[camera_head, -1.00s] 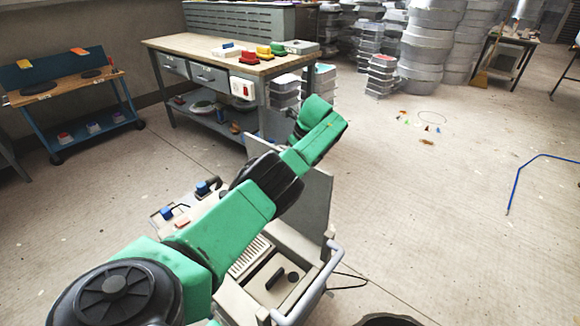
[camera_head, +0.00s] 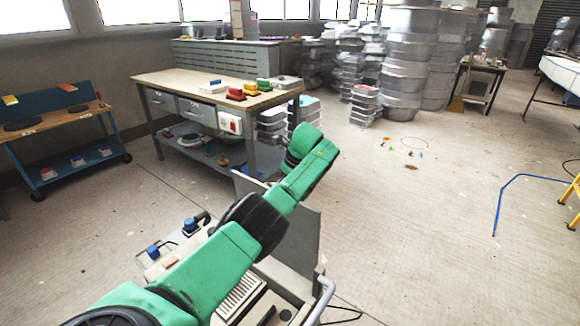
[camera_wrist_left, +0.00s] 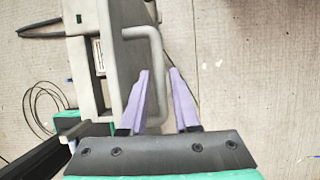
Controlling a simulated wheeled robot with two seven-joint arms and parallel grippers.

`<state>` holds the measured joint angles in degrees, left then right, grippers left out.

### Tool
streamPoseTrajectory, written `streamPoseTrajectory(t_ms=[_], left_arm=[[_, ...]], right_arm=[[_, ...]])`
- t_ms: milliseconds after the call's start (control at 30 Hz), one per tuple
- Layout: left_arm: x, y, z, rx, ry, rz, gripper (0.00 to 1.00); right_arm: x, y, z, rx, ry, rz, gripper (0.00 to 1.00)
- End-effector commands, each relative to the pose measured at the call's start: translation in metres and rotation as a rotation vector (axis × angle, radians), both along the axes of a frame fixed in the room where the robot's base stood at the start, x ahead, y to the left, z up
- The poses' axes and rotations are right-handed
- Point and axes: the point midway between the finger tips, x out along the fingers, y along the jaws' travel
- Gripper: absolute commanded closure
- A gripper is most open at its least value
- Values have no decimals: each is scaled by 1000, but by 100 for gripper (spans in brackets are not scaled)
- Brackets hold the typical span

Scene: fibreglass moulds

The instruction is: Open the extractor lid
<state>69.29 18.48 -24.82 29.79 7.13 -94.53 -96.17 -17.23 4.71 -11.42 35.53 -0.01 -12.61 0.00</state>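The extractor, a beige-grey machine (camera_head: 238,298), stands at the bottom of the head view, partly hidden behind my green left arm. It has a slatted grille, an upright grey panel (camera_head: 306,248) and a tubular handle (camera_head: 322,300) at its right. I cannot tell which part is the lid. In the left wrist view a grey tubular handle (camera_wrist_left: 155,58) sticks out from the machine's side. My left gripper (camera_wrist_left: 158,72) is open, its purple fingers pointing at this handle. The bar appears between the fingers; contact is unclear. My right gripper is not in view.
A workbench (camera_head: 190,78) with coloured items stands behind the machine. A blue trolley (camera_head: 70,130) is at the left. Stacked metal moulds (camera_head: 400,60) fill the back. A cable (camera_wrist_left: 40,105) lies on the floor by the machine. The floor at the right is mostly clear.

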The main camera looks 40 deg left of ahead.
Motion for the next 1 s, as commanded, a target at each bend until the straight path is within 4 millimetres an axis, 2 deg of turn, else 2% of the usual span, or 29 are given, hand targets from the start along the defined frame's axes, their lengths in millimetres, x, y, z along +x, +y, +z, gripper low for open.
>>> streamPoseTrajectory(t_ms=[300,433,600,1000], left_arm=[[2,-28,64,-1,-4,-2,70],[1,-36,84,-2,-2,-1,70],[1,-40,94,-1,-1,0,70],[1,-40,93,-1,0,0,70]], right_arm=[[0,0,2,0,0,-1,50],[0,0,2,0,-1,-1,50],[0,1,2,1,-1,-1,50],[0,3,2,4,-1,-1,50]])
